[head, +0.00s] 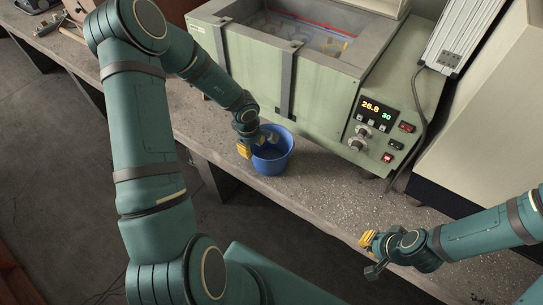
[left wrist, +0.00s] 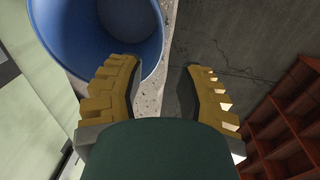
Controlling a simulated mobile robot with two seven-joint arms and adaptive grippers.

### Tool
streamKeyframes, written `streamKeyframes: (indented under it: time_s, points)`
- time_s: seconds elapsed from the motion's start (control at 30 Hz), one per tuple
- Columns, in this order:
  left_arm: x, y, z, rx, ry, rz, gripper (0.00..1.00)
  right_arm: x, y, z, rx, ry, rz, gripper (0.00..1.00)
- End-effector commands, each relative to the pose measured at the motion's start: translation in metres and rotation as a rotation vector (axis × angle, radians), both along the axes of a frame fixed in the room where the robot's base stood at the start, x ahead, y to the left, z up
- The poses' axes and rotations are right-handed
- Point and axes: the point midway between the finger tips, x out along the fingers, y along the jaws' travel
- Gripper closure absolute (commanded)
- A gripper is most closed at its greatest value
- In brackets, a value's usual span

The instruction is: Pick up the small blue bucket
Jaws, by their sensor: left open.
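The small blue bucket (head: 274,160) stands upright on the concrete bench, close to its front edge. In the left wrist view the bucket (left wrist: 143,43) fills the upper left, with its open mouth showing. My left gripper (head: 256,146) is at the left side of the bucket's rim. In the left wrist view the left gripper (left wrist: 160,88) is open, with yellow padded fingers apart and nothing held between them. One finger is by the bucket's rim; whether it touches cannot be told. My right gripper (head: 372,253) is low at the right, by the bench's front edge, away from the bucket.
A green water bath (head: 325,90) with a lit display stands right behind the bucket. A pale cabinet (head: 480,110) is to its right. The bench (head: 300,195) is bare right of the bucket. A reddish shelf (left wrist: 285,125) shows near the floor in the left wrist view.

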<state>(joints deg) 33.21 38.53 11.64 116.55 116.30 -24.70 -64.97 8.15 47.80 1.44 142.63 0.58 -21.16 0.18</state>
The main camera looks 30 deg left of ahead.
Motion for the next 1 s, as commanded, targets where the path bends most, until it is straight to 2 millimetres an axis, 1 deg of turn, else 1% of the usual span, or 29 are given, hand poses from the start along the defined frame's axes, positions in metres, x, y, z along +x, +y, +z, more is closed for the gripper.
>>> streamKeyframes:
  time_s: [0.03, 0.1, 0.2, 0.37, 0.47, 0.6, 0.7, 0.8, 1.0]
  points:
    - [0.001, -0.001, -0.013, 0.0, 0.001, -0.001, 0.65, 0.0, 0.0, -0.007, -0.001, 0.0, 0.0, 1.0]
    - [0.003, -0.001, -0.023, 0.001, 0.001, -0.002, 0.65, 0.0, 0.0, -0.011, -0.002, 0.001, -0.001, 1.0]
    - [0.004, -0.001, -0.032, 0.0, -0.001, -0.001, 0.65, 0.0, 0.0, -0.015, -0.003, 0.001, -0.001, 1.0]
    - [0.005, -0.001, -0.04, 0.001, 0.0, -0.001, 0.65, 0.0, 0.0, -0.018, -0.004, 0.001, -0.001, 1.0]
    - [0.008, -0.004, -0.052, 0.001, -0.001, -0.002, 0.65, 0.0, 0.001, -0.025, -0.005, 0.001, -0.001, 1.0]
    - [0.011, -0.007, -0.073, 0.001, 0.001, -0.002, 0.65, 0.0, 0.001, -0.037, -0.007, 0.001, -0.001, 1.0]
    - [0.012, -0.007, -0.083, 0.001, 0.0, -0.001, 0.65, 0.0, 0.001, -0.04, -0.008, 0.002, -0.001, 1.0]
    - [0.013, -0.006, -0.087, 0.001, -0.001, 0.0, 0.65, 0.0, 0.002, -0.041, -0.008, 0.002, -0.001, 1.0]
    - [0.013, -0.006, -0.087, 0.001, -0.002, 0.0, 0.65, 0.0, 0.002, -0.04, -0.008, 0.002, -0.001, 1.0]
